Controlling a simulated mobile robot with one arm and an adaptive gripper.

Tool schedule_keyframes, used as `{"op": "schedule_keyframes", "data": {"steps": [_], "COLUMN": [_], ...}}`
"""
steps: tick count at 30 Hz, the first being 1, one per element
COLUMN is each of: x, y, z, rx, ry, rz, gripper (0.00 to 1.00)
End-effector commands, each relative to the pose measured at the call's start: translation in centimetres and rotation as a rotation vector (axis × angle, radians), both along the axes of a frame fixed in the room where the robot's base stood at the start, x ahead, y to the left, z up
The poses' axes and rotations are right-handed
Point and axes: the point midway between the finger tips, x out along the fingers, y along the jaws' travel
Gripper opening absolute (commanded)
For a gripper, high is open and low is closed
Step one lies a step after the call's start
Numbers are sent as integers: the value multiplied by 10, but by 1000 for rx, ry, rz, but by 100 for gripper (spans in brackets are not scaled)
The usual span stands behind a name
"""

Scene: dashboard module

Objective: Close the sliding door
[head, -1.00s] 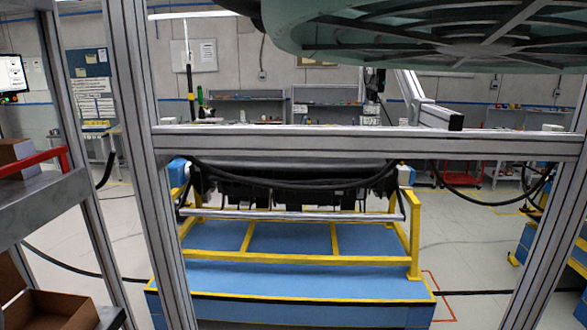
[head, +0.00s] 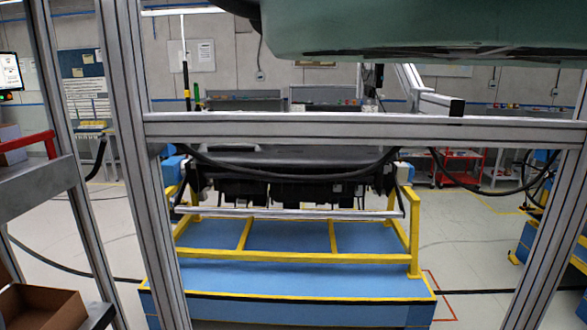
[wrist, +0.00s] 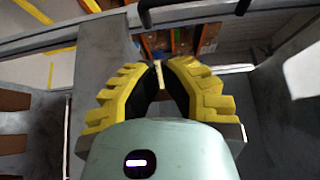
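I cannot identify the sliding door with certainty in either view. In the wrist view, a grey bar with black ends (wrist: 195,13), like a handle, crosses the top, beyond the fingertips. My gripper (wrist: 161,66) has yellow stepped fingers with black inner pads. The fingertips are close together, with a narrow gap and a pale strip showing between them. I cannot tell whether this strip is held or lies behind. My gripper does not show clearly in the head view.
An aluminium frame with a crossbar (head: 360,130) stands close in front. Behind it is a blue platform with a yellow frame (head: 300,257) and a black dashboard module. Left is a grey shelf (head: 40,190) with a cardboard box (head: 40,307). A red cart (head: 460,167) stands farther back.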

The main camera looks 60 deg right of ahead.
Motion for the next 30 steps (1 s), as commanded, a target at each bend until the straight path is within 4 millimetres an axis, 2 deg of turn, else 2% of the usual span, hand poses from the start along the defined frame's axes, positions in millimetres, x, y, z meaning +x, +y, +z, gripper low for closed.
{"op": "schedule_keyframes", "data": {"steps": [15,30], "x": [-4,-3], "y": [-39,-45], "z": [-1,0], "rx": [2,2], "ry": [1,1], "rz": [4,2], "gripper": [0,0]}}
